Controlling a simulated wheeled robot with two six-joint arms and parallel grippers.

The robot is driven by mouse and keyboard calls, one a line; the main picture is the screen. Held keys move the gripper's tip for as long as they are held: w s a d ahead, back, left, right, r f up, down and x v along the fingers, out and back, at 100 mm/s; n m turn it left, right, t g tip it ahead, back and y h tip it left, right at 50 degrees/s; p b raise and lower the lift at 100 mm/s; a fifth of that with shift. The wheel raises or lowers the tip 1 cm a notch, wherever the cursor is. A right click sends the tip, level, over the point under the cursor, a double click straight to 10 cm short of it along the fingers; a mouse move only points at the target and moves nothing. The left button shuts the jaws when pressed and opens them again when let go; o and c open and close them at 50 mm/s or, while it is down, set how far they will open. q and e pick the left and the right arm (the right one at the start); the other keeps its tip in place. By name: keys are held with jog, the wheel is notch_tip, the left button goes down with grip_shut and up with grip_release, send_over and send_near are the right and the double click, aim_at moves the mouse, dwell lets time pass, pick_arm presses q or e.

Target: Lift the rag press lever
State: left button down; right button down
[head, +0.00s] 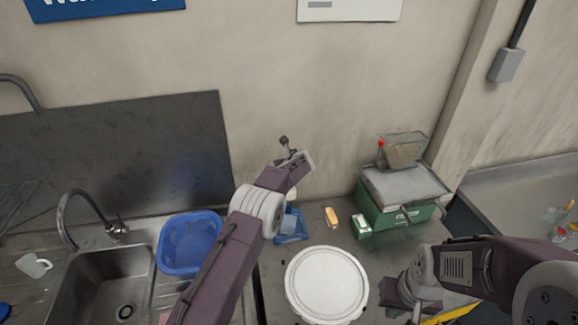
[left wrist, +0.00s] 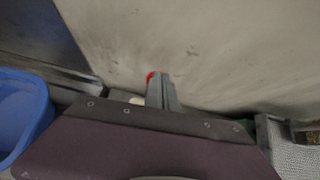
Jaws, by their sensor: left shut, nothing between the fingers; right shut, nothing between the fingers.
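A small blue tray (head: 291,238) lies on the counter, partly hidden by my left arm. My right gripper (head: 398,296) is low at the right, shut and empty.
A blue basin (head: 190,243) stands beside the sink (head: 92,288). A white round lid (head: 326,283) is in front. A tan block (head: 331,217) lies between.

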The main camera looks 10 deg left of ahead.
pick_arm(q)
jog(key=b+v, duration=0.3)
jog(key=v, duration=0.5)
jog(key=shift+w+a, duration=0.1)
